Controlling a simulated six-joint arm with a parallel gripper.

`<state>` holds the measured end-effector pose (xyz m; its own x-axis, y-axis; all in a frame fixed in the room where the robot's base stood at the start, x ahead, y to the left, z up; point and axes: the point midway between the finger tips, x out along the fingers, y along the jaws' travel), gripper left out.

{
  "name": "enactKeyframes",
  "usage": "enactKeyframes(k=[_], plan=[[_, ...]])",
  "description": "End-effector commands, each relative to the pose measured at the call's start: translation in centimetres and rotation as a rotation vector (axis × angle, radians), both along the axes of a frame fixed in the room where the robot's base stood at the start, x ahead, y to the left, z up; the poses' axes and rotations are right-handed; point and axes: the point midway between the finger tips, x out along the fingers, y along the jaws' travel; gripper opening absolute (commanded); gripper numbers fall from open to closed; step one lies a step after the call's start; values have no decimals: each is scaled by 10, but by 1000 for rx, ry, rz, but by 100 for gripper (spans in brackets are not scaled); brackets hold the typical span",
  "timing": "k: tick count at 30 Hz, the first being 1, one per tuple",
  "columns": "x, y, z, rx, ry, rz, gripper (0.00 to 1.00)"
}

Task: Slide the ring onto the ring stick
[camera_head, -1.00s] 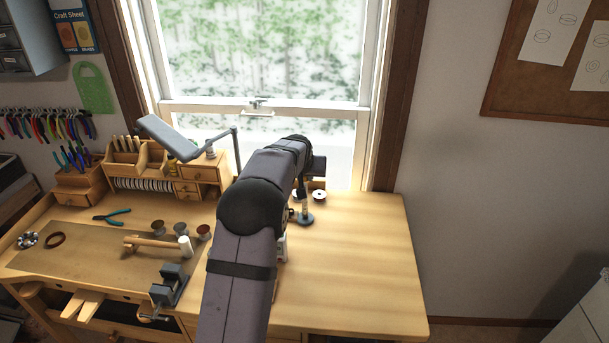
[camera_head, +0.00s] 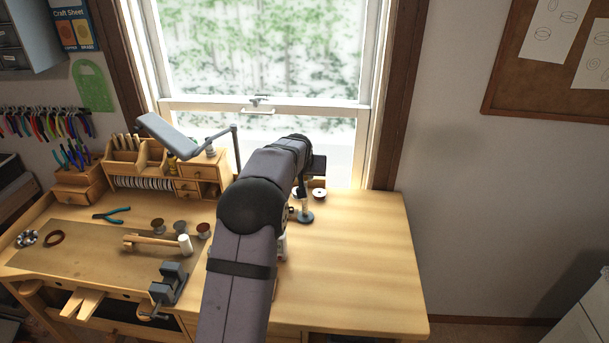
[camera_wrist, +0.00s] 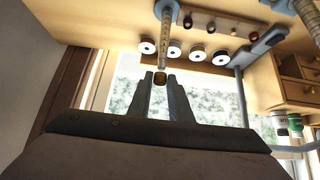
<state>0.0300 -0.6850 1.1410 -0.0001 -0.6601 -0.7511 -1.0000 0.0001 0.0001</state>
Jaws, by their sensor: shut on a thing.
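My gripper (camera_wrist: 161,92) is shut on a small gold ring (camera_wrist: 159,79), held between its two dark fingertips in the wrist view. In the head view the ring stick (camera_head: 305,206) stands upright on the bench, partly hidden by my arm. The ring and fingertips are not clear there.
Several white-faced spools (camera_wrist: 197,51) stand in a row near the stick. A lamp (camera_head: 176,140) with a grey arm is to the left. A hammer (camera_head: 155,241), a vise (camera_head: 170,283) and pliers (camera_head: 112,215) occupy the left bench. The bench's right side (camera_head: 365,265) is clear.

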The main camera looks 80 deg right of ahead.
Motion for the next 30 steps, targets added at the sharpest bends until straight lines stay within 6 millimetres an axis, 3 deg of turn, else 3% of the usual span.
enactKeyframes(k=[30], plan=[[0, 0, -24, 1, 0, 0, 4]])
